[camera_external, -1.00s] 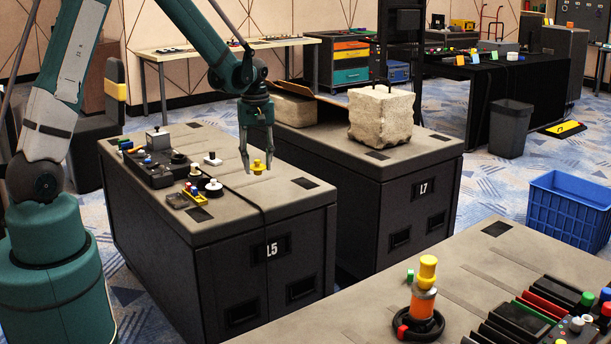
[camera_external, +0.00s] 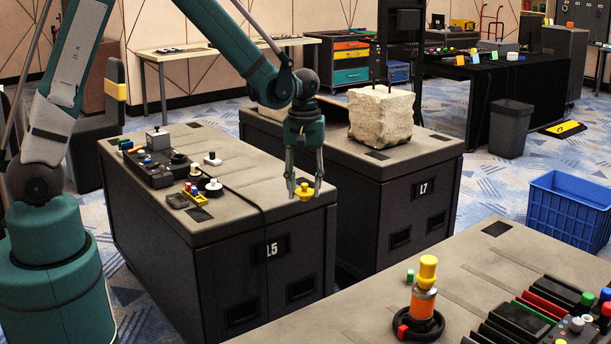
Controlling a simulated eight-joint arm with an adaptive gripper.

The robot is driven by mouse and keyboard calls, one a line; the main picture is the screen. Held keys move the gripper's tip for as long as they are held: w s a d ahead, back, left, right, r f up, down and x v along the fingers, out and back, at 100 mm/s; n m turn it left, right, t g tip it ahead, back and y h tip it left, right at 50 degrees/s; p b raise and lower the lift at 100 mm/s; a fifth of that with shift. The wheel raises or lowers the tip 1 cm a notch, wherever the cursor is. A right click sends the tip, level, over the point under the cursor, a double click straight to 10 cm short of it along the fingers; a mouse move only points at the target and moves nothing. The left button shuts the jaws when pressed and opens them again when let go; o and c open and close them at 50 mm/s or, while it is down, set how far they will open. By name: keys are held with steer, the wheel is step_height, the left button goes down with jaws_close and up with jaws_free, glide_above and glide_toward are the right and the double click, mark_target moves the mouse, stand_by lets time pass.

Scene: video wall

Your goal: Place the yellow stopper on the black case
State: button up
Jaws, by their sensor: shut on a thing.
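The yellow stopper (camera_external: 304,192) is small, with a knob on a wider base. My gripper (camera_external: 304,188) points down and is shut on it, with a finger on either side. In the picture they overlap the right end of the grey top of the black case labelled L5 (camera_external: 222,285); I cannot tell the height above it. A second black case, labelled L7 (camera_external: 415,215), stands behind and to the right. Which black case the task means is not clear from the picture.
A control box (camera_external: 155,172) and small parts sit on the L5 case's left half. A pale stone block (camera_external: 381,117) stands on the L7 case. An orange jar with a yellow top (camera_external: 423,298) stands on the near table. A blue crate (camera_external: 568,212) is at right.

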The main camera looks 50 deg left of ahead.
steer(key=s+d+m, duration=0.2)
steer(key=s+d, duration=0.2)
steer(key=d, duration=0.8)
steer(key=s+d+m, duration=0.3)
steer(key=s+d, duration=0.1)
steer(key=d, duration=0.8)
steer(key=s+d+m, duration=0.4)
steer(key=s+d, duration=1.1)
steer(key=d, duration=0.3)
steer(key=shift+s+f, duration=0.1)
steer(key=shift+f, duration=0.1)
steer(key=shift+f+b, duration=0.8)
steer(key=shift+f, duration=2.25)
steer(key=shift+f, duration=0.1)
steer(key=shift+f+b, duration=0.45)
steer(key=shift+f, duration=1.3)
steer(key=shift+f, duration=0.15)
